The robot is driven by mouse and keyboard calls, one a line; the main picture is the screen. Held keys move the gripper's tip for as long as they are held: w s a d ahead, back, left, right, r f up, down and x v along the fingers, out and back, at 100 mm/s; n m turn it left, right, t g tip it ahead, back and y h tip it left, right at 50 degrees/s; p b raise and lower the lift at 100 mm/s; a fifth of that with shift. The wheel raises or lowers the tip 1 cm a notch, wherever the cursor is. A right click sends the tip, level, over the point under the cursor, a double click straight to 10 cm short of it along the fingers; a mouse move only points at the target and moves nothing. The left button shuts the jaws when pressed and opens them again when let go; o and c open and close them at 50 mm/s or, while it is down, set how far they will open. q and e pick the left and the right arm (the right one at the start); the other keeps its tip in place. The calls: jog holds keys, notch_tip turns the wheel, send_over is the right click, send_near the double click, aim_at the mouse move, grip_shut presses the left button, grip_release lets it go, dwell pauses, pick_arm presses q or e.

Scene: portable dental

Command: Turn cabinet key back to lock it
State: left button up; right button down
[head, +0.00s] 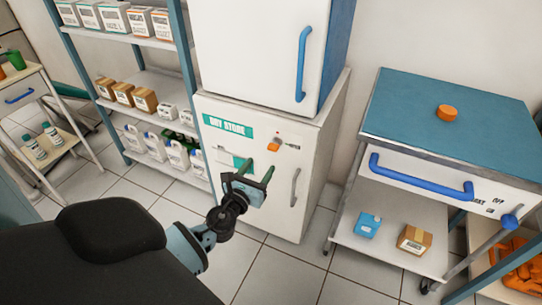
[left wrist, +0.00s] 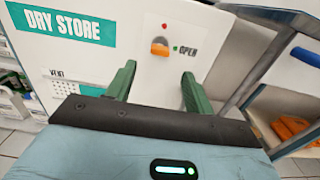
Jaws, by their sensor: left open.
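The orange cabinet key (head: 273,146) sits on the front of the white DRY STORE cabinet (head: 313,145). In the left wrist view the key (left wrist: 159,47) stands just left of a green dot beside the word OPEN (left wrist: 188,51), with a red dot (left wrist: 165,26) above it. Its exact angle is hard to tell. My left gripper (head: 258,169) is open and empty in front of the cabinet. Its green fingers (left wrist: 159,72) are spread either side of and below the key in the left wrist view, apart from it. My right gripper is out of view.
The cabinet has a grey vertical handle (head: 295,187) right of my gripper. A taller white unit with a blue handle (head: 303,64) stands above. A stocked shelf (head: 150,80) is at left; a blue-topped cart (head: 405,108) is at right. Tiled floor lies between.

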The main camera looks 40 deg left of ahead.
aim_at(271, 150)
pick_arm(q)
jog(key=shift+b+x, duration=0.55)
jog(key=shift+x, duration=3.3)
jog(key=c, duration=1)
